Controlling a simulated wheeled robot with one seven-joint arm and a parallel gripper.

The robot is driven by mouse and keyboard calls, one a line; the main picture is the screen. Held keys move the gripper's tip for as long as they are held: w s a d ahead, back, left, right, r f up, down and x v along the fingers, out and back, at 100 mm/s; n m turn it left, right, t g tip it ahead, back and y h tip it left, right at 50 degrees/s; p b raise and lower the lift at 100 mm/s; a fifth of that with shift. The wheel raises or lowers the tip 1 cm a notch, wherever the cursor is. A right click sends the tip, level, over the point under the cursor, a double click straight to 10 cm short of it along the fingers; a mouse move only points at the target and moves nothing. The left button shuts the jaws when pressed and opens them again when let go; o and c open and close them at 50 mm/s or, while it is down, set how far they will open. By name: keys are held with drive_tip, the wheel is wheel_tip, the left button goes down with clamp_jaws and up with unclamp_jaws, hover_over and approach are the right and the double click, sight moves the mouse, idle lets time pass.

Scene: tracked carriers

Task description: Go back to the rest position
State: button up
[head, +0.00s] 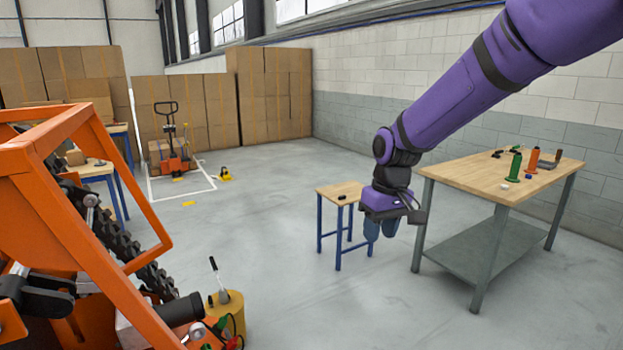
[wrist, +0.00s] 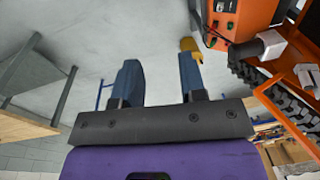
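My purple arm reaches down from the upper right in the head view. My gripper (head: 380,230) hangs fingers down, in front of the small wooden-topped table and left of the large workbench as seen in the picture. In the wrist view its two blue-grey fingers (wrist: 160,68) stand well apart with only floor between them. The gripper is open and holds nothing.
An orange tracked machine (head: 60,215) fills the left side. A yellow drum with a lever (head: 228,308) stands beside it. The small table (head: 340,192) and workbench (head: 487,180) stand right. A pallet truck (head: 172,150) is at the back. The middle floor (head: 255,225) is clear.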

drive_tip(key=s+d+r+m+t, duration=0.3)
drive_tip(key=s+d+r, duration=0.7)
drive_tip(key=s+r, duration=0.3)
drive_tip(key=s+d+m+t, duration=0.1)
drive_tip(key=s+d, duration=0.2)
drive_tip(key=s, duration=0.4)
drive_tip(key=s+d+m+t+h, duration=0.1)
drive_tip(key=s+d, duration=0.2)
drive_tip(key=s, duration=0.4)
drive_tip(key=shift+s, duration=0.4)
